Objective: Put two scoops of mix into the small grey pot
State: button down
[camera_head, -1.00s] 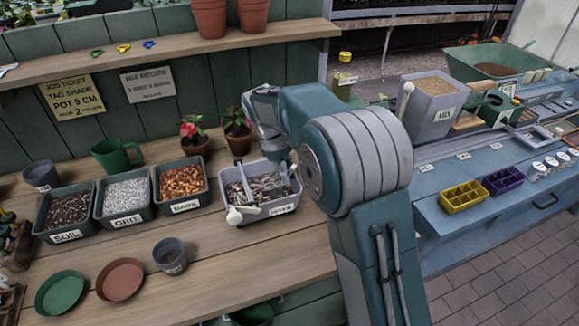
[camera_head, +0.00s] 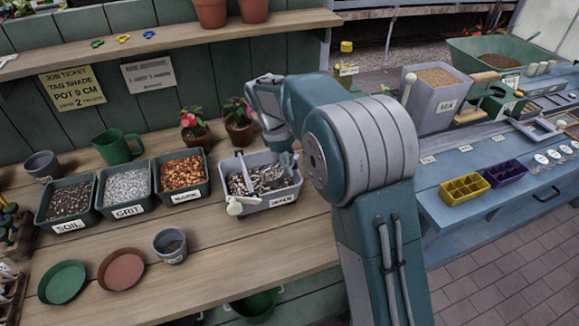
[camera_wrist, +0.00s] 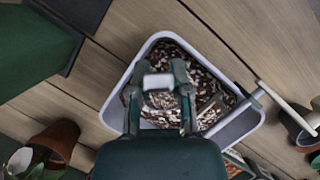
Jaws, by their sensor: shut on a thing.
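The pale grey-lavender tub (camera_head: 283,198) of brown-and-white mix (camera_head: 262,180) stands on the wooden bench; its front label is blurred. My gripper (camera_wrist: 160,88) is over the mix inside the tub, shut on a pale grey piece that looks like part of the scoop (camera_wrist: 158,82). Its lower part is hidden. In the head view my arm partly covers the gripper. A pale-handled tool (camera_head: 236,206) lies across the tub's left rim; it also shows in the wrist view (camera_wrist: 266,92). A small grey pot (camera_head: 171,248) with dark contents stands front left of the tub. Another grey pot (camera_head: 42,166) stands far left.
Bins of soil (camera_head: 68,222), grit (camera_head: 127,210) and bark (camera_head: 186,196) line up left of the tub. Two potted flowers (camera_head: 239,133) stand behind. Green (camera_head: 62,283) and terracotta (camera_head: 122,270) saucers lie in front. Bench right of the small pot is clear.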

jog(key=shift+t+y, duration=0.4)
jog(key=shift+y, duration=0.3)
jog(key=shift+s+d+r, duration=0.15)
jog(key=shift+d+r, duration=0.05)
jog(key=shift+r, duration=2.2)
jog(key=shift+s+d+r, duration=0.1)
jog(key=shift+d+r, duration=0.05)
jog(key=shift+r, duration=2.25)
jog(key=shift+a, duration=0.1)
